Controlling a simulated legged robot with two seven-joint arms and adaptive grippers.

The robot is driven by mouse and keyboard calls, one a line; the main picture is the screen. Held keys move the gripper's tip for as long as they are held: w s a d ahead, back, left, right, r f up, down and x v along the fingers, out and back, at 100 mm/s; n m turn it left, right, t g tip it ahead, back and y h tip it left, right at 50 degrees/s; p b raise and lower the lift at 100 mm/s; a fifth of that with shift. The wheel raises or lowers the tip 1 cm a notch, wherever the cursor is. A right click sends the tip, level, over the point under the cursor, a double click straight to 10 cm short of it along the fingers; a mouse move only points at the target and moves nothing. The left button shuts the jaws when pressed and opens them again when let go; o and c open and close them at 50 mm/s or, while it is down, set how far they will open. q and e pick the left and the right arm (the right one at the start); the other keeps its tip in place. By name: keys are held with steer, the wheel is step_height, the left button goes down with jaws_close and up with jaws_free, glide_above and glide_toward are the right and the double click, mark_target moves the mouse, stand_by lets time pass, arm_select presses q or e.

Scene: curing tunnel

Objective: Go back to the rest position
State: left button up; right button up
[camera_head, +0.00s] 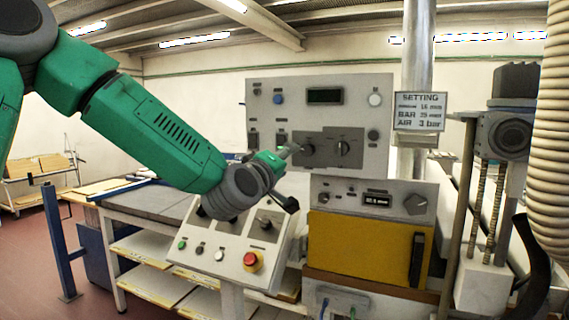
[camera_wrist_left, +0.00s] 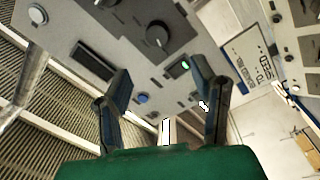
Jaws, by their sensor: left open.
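My left arm comes in from the upper left in the head view. My left gripper (camera_head: 286,155) is in front of the lower left part of the grey control panel (camera_head: 350,115), by a dark rotary knob (camera_head: 307,150). The wrist view shows the two dark fingers of my left gripper (camera_wrist_left: 161,85) spread apart, with nothing between them. The panel (camera_wrist_left: 120,50) lies beyond the fingers, with a knob (camera_wrist_left: 156,33), a blue button (camera_wrist_left: 142,98) and a green-lit switch (camera_wrist_left: 181,66). Whether a finger touches the panel, I cannot tell. My right gripper is not in view.
A sloped console (camera_head: 228,263) with a red emergency button (camera_head: 252,261) stands below my left forearm. A yellow cabinet front (camera_head: 365,249) is under the panel. A metal pipe (camera_head: 418,50) and a ribbed hose (camera_head: 548,130) are on the right. Open floor (camera_head: 30,255) shows at lower left.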

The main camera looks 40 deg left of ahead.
arm_select(q)
steer(key=shift+s, duration=0.45)
steer(key=shift+d, duration=0.15)
steer(key=s+d+f+m+g+h+b, duration=0.1)
steer(key=s+d+f+m+g, duration=0.2)
steer(key=f, duration=1)
steer(key=s+d+f+m+g+h+b, duration=0.2)
steer(key=s+d+f+m, duration=0.1)
steer(key=f, duration=1)
steer(key=s+d+f+m+g+h+b, duration=0.1)
steer(key=s+d+f+m+g, duration=0.2)
steer(key=f, duration=0.9)
steer(key=s+d+f+m+g+b, duration=0.2)
steer(key=s+f+m+g, duration=0.1)
steer(key=s+f, duration=0.8)
steer(key=s+d+f+m+g+b, duration=0.2)
steer(key=s+f+g, duration=0.4)
steer(key=s+f, duration=0.6)
steer(key=s+m, duration=0.1)
steer(key=s, duration=0.4)
steer(key=shift+f+g, duration=0.3)
steer(key=shift+w, duration=0.2)
steer(key=shift+s+a, duration=0.1)
